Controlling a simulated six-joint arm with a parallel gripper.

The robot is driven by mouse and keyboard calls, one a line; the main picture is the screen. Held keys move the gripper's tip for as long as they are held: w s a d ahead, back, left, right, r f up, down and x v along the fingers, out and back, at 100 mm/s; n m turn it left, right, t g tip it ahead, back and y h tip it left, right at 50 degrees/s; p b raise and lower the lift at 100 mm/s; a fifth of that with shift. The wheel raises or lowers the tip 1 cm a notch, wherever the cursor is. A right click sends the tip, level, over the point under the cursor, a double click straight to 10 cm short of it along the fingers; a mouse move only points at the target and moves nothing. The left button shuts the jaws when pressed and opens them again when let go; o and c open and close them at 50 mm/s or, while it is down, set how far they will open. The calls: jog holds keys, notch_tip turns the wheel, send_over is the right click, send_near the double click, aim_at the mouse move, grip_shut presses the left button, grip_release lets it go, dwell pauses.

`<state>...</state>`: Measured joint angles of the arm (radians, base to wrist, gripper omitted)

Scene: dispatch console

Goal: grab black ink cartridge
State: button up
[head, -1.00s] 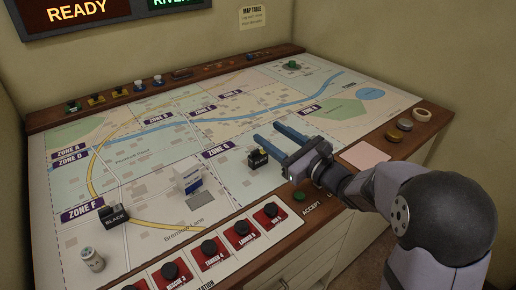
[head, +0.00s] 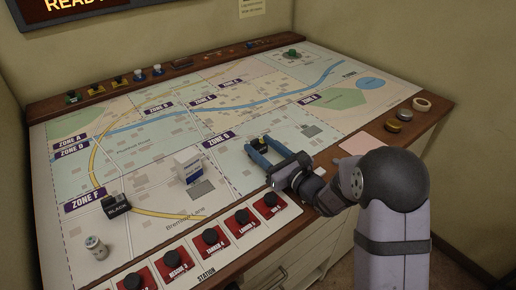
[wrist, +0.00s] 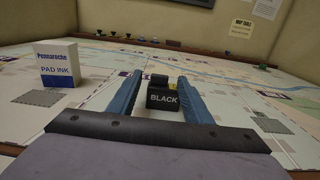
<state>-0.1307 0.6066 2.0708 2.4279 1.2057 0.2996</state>
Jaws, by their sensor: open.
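A small black ink cartridge (head: 261,145) stands on the map in the zone beside the ZONE G label. In the wrist view the cartridge (wrist: 163,100) shows its white BLACK label and a bit of yellow behind its right side. My gripper (head: 262,139) is open, its two blue fingers low over the map on either side of this cartridge. In the wrist view my gripper (wrist: 160,80) shows a gap between each finger and the cartridge. A second dark block labelled BLACK (head: 116,207) stands near ZONE F, well away from my gripper.
A white and blue PAD INK box (head: 188,168) stands left of my gripper. A small pale cylinder (head: 96,247) is at the near left. Red panels with black knobs (head: 210,235) line the front edge. A tape roll (head: 422,104) lies at the right. The map behind the cartridge is mostly clear.

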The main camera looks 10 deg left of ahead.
jog(key=shift+x, duration=1.05)
jog(key=shift+a+r, duration=0.1)
jog(key=shift+r, duration=0.1)
jog(key=shift+p+x, duration=0.6)
jog(key=shift+x, duration=1.85)
jog(key=c, duration=1.1)
